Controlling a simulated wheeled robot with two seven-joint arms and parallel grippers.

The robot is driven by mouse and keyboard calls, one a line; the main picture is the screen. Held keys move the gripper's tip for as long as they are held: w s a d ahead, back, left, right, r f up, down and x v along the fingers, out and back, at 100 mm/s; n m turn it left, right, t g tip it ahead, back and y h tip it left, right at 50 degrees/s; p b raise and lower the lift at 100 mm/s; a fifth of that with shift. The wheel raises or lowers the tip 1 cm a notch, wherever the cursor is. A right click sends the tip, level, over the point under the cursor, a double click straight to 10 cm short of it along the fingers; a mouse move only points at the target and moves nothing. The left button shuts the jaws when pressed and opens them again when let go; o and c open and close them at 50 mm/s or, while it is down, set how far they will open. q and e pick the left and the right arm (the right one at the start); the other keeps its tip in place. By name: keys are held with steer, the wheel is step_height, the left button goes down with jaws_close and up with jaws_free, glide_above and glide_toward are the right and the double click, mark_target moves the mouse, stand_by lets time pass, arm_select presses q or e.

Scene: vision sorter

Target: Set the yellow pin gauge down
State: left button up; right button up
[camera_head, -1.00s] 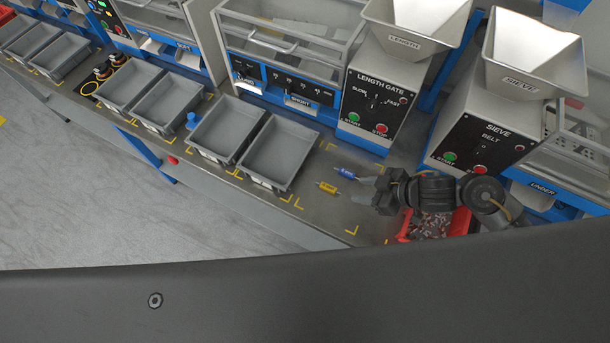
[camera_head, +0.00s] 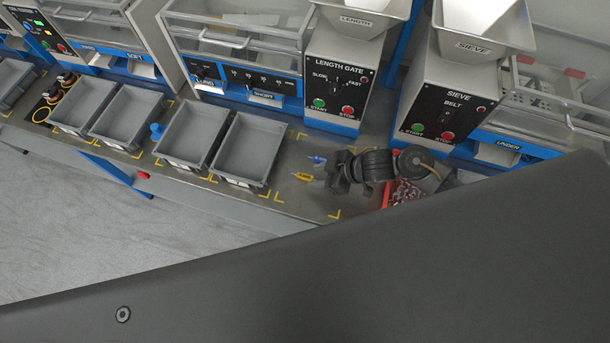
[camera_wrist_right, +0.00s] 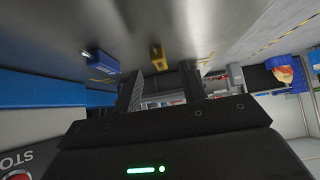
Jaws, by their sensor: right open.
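The yellow pin gauge (camera_head: 303,177) lies on the grey bench top, right of the grey bins. The right wrist view shows the yellow pin gauge (camera_wrist_right: 158,58) beyond my fingertips, across the gap between them. A blue pin gauge (camera_head: 317,159) lies just behind it; it also shows in the right wrist view (camera_wrist_right: 103,66), left of my fingers. My right gripper (camera_head: 322,176) is low over the bench on the right side of the yellow gauge. In the right wrist view its fingers (camera_wrist_right: 162,82) are apart with nothing held between them. My left gripper is out of view.
The length gate box (camera_head: 338,82) and the sieve box (camera_head: 447,98) stand behind. A red tray of small parts (camera_head: 388,196) sits under my right arm. Yellow corner marks (camera_head: 334,215) lie on the bench.

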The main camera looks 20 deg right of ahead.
mark_target(306, 176)
steer(key=x, duration=0.3)
steer(key=shift+w+a, duration=0.1)
steer(key=shift+w, duration=0.05)
jaws_close()
steer(key=shift+r, duration=0.1)
step_height(306, 176, up, 18)
steer(key=p, duration=0.4)
